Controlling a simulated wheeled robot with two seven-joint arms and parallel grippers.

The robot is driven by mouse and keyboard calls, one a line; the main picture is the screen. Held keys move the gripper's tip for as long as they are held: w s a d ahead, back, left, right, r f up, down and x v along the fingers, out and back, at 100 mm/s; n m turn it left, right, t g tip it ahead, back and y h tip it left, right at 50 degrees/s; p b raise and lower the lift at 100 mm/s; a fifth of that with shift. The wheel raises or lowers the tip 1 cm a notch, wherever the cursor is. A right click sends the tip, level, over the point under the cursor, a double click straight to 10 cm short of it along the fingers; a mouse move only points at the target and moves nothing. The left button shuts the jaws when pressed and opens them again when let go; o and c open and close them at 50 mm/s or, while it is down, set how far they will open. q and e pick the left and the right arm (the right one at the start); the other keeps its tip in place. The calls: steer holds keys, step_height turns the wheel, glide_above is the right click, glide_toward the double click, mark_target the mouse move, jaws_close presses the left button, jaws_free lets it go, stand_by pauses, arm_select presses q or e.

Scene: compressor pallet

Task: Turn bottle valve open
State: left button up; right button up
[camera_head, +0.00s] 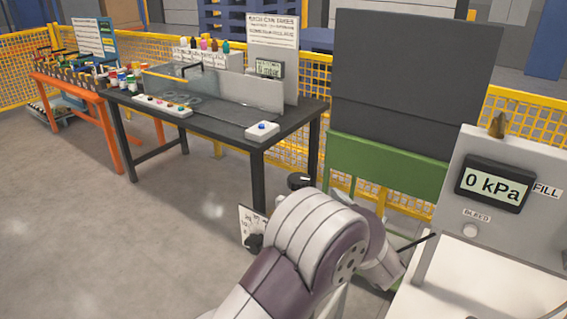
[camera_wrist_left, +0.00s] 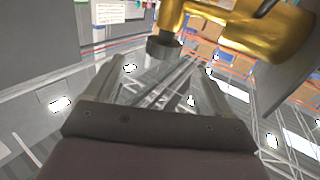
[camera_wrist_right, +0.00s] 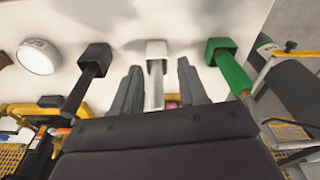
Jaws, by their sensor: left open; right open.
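In the left wrist view a brass-coloured fitting (camera_wrist_left: 262,30) with a dark round knob (camera_wrist_left: 163,47) hangs in at the top. I cannot tell for sure whether it is the bottle valve. My left gripper (camera_wrist_left: 158,82) is open and empty, with the knob beyond its fingertips. In the right wrist view my right gripper (camera_wrist_right: 160,72) is open, its fingers on either side of a white handle (camera_wrist_right: 155,72), with gaps showing. A black handle (camera_wrist_right: 92,72) is left of it and a green handle (camera_wrist_right: 230,68) right. Neither gripper shows in the head view.
A grey panel with a 0 kPa display (camera_head: 492,186) stands at the right, a small brass piece (camera_head: 497,125) on top. A dark table (camera_head: 225,124) and an orange table (camera_head: 85,95) stand along the yellow fence (camera_head: 22,60). The grey floor (camera_head: 95,235) at left is clear.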

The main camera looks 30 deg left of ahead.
mark_target(295, 174)
arm_select(q)
steer(key=shift+y, duration=0.3)
steer(key=x, duration=0.7)
steer(key=r+p+x, duration=0.1)
steer(key=x, duration=0.3)
steer(key=shift+s+a, duration=0.1)
steer(key=shift+a, duration=0.2)
steer(key=shift+w+a+f, duration=0.15)
steer(key=shift+w+a, duration=0.05)
arm_select(e)
steer(key=shift+s+d+r, duration=0.2)
steer(key=shift+s+r, duration=0.1)
steer(key=shift+r, duration=0.2)
